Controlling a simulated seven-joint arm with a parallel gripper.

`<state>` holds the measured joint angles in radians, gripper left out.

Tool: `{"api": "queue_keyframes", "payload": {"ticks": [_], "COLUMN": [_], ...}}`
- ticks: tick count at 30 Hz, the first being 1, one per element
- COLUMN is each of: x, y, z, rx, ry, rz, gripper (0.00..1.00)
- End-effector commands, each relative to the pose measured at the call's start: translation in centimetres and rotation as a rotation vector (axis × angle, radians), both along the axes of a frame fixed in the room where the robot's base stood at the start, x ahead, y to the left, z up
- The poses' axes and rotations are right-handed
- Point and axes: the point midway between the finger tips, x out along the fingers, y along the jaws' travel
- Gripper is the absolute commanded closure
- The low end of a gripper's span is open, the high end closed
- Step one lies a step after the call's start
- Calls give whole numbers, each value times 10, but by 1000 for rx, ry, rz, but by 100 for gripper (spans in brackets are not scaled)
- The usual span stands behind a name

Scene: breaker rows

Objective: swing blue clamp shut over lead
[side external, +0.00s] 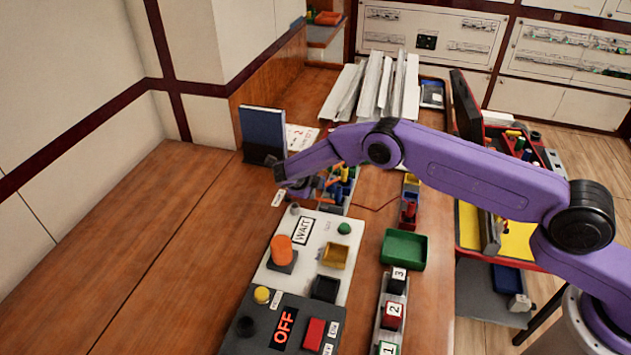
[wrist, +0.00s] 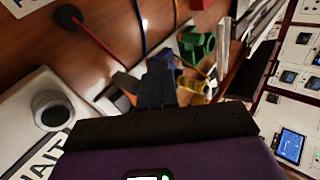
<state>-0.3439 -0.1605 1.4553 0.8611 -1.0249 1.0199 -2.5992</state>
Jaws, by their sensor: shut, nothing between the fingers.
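In the wrist view my gripper (wrist: 152,92) is shut, its dark fingertips together in front of a cluster of coloured parts. A blue part (wrist: 163,62), possibly the blue clamp, shows just beyond the fingertips and is partly hidden by them. I cannot tell whether they touch or how far the clamp is swung. A red lead (wrist: 95,36) runs from a black round socket, and a blue lead (wrist: 141,22) runs down toward the cluster. In the side view my wrist covers much of this cluster, and the fingertips are not clear there.
A green clamp-like part (wrist: 197,45) and a yellow one (wrist: 194,84) stand close to the fingertips. In the side view, a white and grey panel (side external: 316,250) with an orange knob (side external: 282,250) lies in front. A green tray (side external: 404,250) is to its right. The left tabletop is clear.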

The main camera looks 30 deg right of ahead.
Motion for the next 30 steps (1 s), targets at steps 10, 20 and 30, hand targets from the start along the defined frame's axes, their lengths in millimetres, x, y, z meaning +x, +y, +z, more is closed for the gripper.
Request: {"api": "queue_keyframes", "payload": {"ticks": [10, 20, 30], "x": [15, 28, 34], "y": [2, 2, 1], "z": [-1, -1, -1], "rx": [1, 0, 0], "ry": [-2, -1, 0], "rz": [-1, 1, 0], "gripper": [100, 100, 100]}}
